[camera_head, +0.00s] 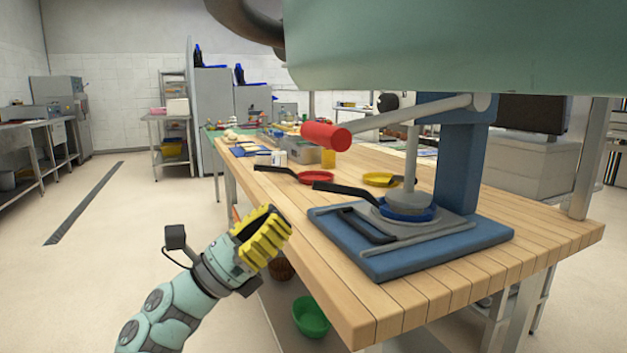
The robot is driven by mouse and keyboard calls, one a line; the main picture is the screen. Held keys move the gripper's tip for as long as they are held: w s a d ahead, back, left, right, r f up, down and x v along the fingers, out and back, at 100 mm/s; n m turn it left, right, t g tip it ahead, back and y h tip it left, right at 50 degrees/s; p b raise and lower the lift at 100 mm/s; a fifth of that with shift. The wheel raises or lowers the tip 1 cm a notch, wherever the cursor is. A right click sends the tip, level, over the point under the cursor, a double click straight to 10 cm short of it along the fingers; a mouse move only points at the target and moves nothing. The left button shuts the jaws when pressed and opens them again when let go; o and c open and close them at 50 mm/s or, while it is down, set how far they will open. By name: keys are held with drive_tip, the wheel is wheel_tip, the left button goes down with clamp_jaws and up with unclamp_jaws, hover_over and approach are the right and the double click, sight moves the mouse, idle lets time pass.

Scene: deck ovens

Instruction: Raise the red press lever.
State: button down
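The red press lever grip (326,135) is a red cylinder on the end of a grey bar (420,114). The bar runs right to a pivot on the blue press column (462,160) and lies nearly level, with the red end a little lower. The press stands on a blue base (400,258) at the near end of the wooden table. Its grey ram reaches down to a blue round dish (405,212). My gripper (270,230), with yellow ribbed fingers, is left of the table edge, below and left of the red grip, apart from it. Its finger gap is not clear.
The wooden table (550,228) carries a red pan (316,177), a yellow pan (382,179) and containers farther back. A green bowl (310,317) sits on the lower shelf. Open floor lies left of the table. A large pale green body hangs across the top right.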

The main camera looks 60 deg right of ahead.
drive_tip(key=s+d+r+p, duration=0.1)
drive_tip(key=s+d+r, duration=0.2)
drive_tip(key=d+r, duration=0.2)
wheel_tip(320, 180, up, 3)
drive_tip(key=shift+s+f+p, duration=0.1)
drive_tip(key=shift+s+p, duration=0.1)
drive_tip(key=shift+p, duration=0.15)
